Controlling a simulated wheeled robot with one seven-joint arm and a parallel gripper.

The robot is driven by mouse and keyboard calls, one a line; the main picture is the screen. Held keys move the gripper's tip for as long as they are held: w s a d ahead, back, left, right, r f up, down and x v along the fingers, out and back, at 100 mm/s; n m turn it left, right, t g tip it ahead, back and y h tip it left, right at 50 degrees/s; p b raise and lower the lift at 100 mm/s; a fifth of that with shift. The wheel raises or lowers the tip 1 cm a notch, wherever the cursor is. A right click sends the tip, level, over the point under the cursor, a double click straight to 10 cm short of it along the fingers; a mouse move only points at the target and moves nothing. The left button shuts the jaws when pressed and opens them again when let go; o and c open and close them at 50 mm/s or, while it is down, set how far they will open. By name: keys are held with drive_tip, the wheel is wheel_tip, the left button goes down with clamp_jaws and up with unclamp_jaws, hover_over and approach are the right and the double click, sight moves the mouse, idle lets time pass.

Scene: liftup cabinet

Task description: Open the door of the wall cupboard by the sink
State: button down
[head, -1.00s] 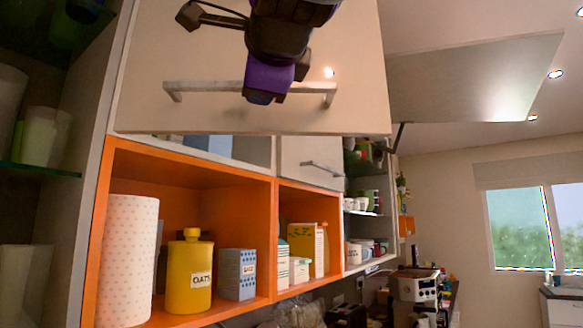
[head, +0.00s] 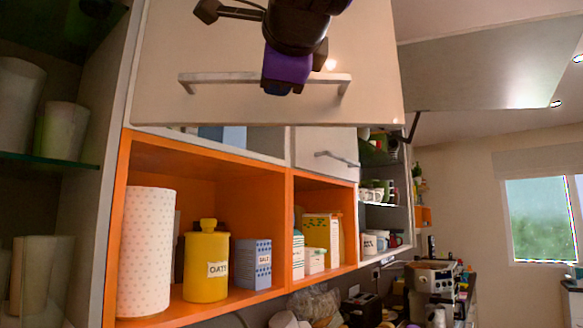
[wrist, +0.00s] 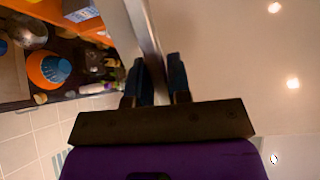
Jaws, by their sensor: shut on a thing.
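The pale door (head: 270,45) of the wall cupboard fills the upper middle of the head view. It stands swung out and up, with a gap under its lower edge. Its metal bar handle (head: 220,78) runs across near that edge. My gripper (head: 285,86) is on the bar right of its middle, shut on it. In the wrist view the two fingers of my gripper (wrist: 157,85) stand on either side of the handle (wrist: 145,40). The sink is not clearly in view.
Below the door is an orange open shelf (head: 225,155) with a paper roll (head: 147,250), a yellow oats jar (head: 207,262) and several packages. A smaller closed door (head: 325,150) is right of it. Another raised door (head: 490,70) hangs further right. A tall shelf unit stands left.

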sight(248, 76)
drive_tip(key=shift+n+t, duration=0.4)
drive_tip(key=shift+t, duration=0.2)
drive_tip(key=s+a, duration=0.4)
drive_tip(key=shift+a, duration=0.2)
drive_tip(key=c, duration=1.1)
unclamp_jaws()
drive_tip(key=shift+d, duration=0.3)
drive_tip(key=shift+m+g, duration=0.3)
drive_tip(key=shift+m, duration=0.2)
drive_tip(key=s+d, duration=0.2)
drive_tip(key=s+d+r, duration=0.1)
drive_tip(key=s+d, duration=0.3)
drive_tip(key=s, duration=0.1)
drive_tip(key=shift+d+r, duration=0.15)
drive_tip(key=shift+d, duration=0.15)
